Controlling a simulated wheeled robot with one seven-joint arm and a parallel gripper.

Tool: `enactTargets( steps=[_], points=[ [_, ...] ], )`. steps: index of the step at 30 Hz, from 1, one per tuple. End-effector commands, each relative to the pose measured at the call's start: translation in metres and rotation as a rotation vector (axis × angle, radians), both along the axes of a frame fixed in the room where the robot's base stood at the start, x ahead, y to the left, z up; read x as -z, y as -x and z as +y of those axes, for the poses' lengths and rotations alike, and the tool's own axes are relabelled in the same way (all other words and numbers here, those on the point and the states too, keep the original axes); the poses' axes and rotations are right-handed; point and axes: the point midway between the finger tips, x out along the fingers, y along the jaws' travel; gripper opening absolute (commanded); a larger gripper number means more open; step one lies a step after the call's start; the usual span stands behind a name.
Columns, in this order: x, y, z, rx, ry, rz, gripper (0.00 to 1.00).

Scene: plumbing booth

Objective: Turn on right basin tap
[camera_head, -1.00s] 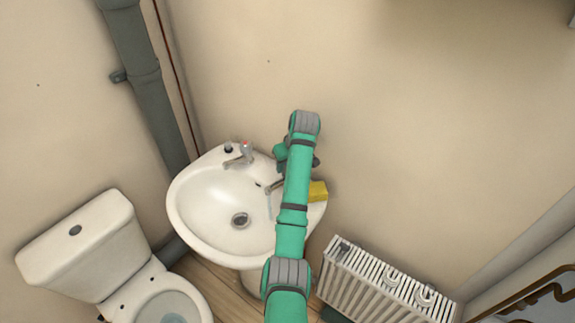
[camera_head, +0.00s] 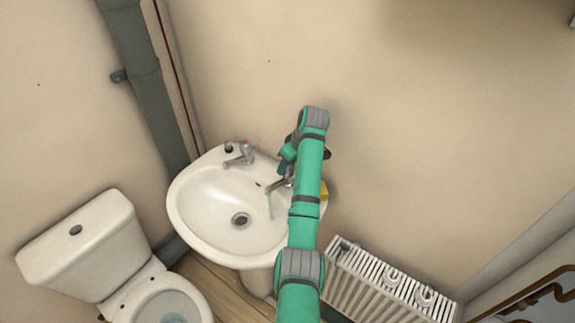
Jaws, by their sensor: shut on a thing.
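The white basin (camera_head: 200,222) is on the wall, left of my arm. The right basin tap (camera_head: 276,187) is on its right rim, and its spout points left over the bowl. A thin pale-blue stream falls from the spout into the bowl. My gripper (camera_head: 287,168) is at this tap and shut on it; my arm hides most of the handle and the fingertips. The left basin tap (camera_head: 243,156), with a red mark on top, stands apart on the back rim.
A yellow object (camera_head: 324,190) is on the basin's right rim, partly behind my arm. A white radiator (camera_head: 375,285) is at lower right and a toilet (camera_head: 95,245) at lower left. A grey pipe (camera_head: 150,90) runs down the wall at left.

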Motion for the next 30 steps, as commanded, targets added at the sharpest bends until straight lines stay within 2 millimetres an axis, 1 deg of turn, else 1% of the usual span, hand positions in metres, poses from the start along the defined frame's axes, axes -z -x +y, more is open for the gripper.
enactTargets(
  steps=[4, 5, 6, 7, 16, 20, 23, 30],
  points=[
    [-0.002, -0.001, 0.000, 0.002, 0.000, -0.005, 0.15],
    [-0.002, -0.001, 0.000, 0.002, 0.000, -0.005, 0.44],
    [-0.002, -0.001, 0.000, 0.002, 0.000, -0.005, 0.54],
    [-0.002, -0.001, 0.000, 0.002, 0.000, -0.004, 0.56],
    [-0.002, 0.000, -0.001, 0.002, 0.000, -0.002, 0.56],
    [-0.010, 0.002, -0.003, 0.002, 0.000, -0.003, 0.56],
    [-0.024, 0.005, -0.008, 0.003, 0.001, -0.005, 0.56],
    [-0.071, 0.018, -0.022, 0.003, 0.000, -0.006, 0.56]
  ],
)
